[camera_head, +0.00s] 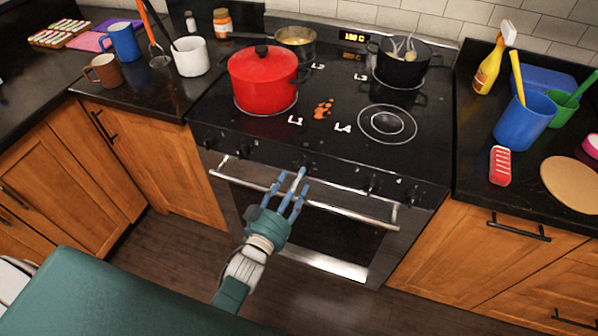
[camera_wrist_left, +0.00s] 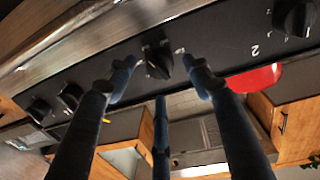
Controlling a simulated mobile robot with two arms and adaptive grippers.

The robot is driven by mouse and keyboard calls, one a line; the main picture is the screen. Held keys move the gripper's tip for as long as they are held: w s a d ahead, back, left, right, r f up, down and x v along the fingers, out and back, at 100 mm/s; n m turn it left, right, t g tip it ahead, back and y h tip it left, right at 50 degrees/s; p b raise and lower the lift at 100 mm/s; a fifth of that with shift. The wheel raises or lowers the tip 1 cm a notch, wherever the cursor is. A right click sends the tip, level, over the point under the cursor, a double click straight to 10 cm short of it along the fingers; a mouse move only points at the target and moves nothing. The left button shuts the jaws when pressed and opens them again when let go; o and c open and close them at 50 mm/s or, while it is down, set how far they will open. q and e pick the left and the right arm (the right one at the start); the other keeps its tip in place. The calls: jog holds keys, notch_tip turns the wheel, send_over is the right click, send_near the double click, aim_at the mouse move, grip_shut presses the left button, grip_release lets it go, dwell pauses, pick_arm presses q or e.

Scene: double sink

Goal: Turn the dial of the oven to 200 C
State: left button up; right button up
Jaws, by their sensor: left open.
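The oven (camera_head: 345,235) stands ahead with a row of black dials on its front panel. My left gripper (camera_head: 291,182) reaches up to this panel in front of the oven door handle, with its blue fingers apart. In the left wrist view, a black dial (camera_wrist_left: 157,56) lies between the tips of the open fingers (camera_wrist_left: 160,70); I cannot tell whether they touch it. In the head view, the fingers largely cover that dial. A small orange display (camera_head: 354,37) is lit at the back of the stove; its reading is unclear. My right gripper is not in view.
The oven handle (camera_head: 350,214) runs below the dials, close to my fingers. Other dials (camera_wrist_left: 38,108) sit along the panel. A red pot (camera_head: 262,82) and a black pot (camera_head: 402,68) stand on the cooktop. Orange food-like bits (camera_head: 323,109) lie between the burners.

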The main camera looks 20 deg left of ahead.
pick_arm(q)
jog(key=shift+w+d, duration=0.15)
jog(key=shift+w, duration=1.4)
jog(key=shift+c, duration=0.2)
jog(key=shift+r, duration=0.1)
jog(key=c, duration=1.1)
jog(key=shift+m, duration=0.3)
jog(key=m, duration=0.8)
jog(key=shift+d+r+m+p, duration=0.1)
jog(key=shift+r+m+p, duration=0.15)
jog(key=shift+m+p, duration=0.15)
jog(key=shift+w, duration=0.1)
